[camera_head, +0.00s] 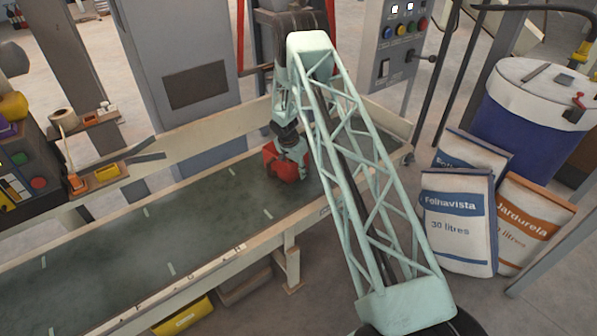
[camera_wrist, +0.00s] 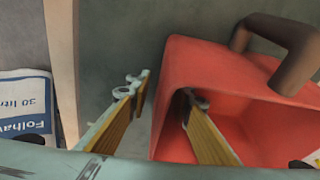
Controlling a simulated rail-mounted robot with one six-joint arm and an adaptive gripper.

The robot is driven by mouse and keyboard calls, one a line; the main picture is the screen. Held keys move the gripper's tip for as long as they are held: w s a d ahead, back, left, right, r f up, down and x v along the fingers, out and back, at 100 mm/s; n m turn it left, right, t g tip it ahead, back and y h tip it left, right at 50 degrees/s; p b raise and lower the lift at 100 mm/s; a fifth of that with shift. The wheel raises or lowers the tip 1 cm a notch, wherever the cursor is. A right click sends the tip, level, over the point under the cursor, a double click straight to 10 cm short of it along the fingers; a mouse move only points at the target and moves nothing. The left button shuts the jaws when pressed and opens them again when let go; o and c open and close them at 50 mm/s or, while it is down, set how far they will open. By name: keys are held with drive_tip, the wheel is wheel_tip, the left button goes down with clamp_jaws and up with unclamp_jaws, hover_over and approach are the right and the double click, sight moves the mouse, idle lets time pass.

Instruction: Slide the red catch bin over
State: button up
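The red catch bin (camera_head: 284,166) sits on the dark green belt (camera_head: 195,215), near its right end, partly hidden by my arm and gripper. In the wrist view the bin (camera_wrist: 215,62) fills the right side, with its open top and a brown handle (camera_wrist: 280,50) showing. My gripper (camera_wrist: 163,90) is open, its two tan-padded fingers apart. One finger is to the left of the bin's left wall, with a gap showing. The other appears over or inside the opening; its depth is unclear. In the head view my gripper (camera_head: 292,148) is right at the bin.
Pale rails (camera_head: 215,128) border the belt on both sides. A control post with buttons (camera_head: 390,45) stands behind its right end. White sacks (camera_head: 458,225) and a blue drum (camera_head: 525,115) stand at the right. The belt left of the bin is clear.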

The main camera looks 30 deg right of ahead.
clamp_jaws()
drive_tip(key=shift+s+d+f, duration=0.1)
drive_tip(key=shift+s, duration=0.05)
idle(0.4)
drive_tip(key=shift+s+d+b, duration=0.45)
drive_tip(key=shift+s+b, duration=0.15)
drive_tip(key=shift+b, duration=0.3)
drive_tip(key=shift+c, duration=0.2)
unclamp_jaws()
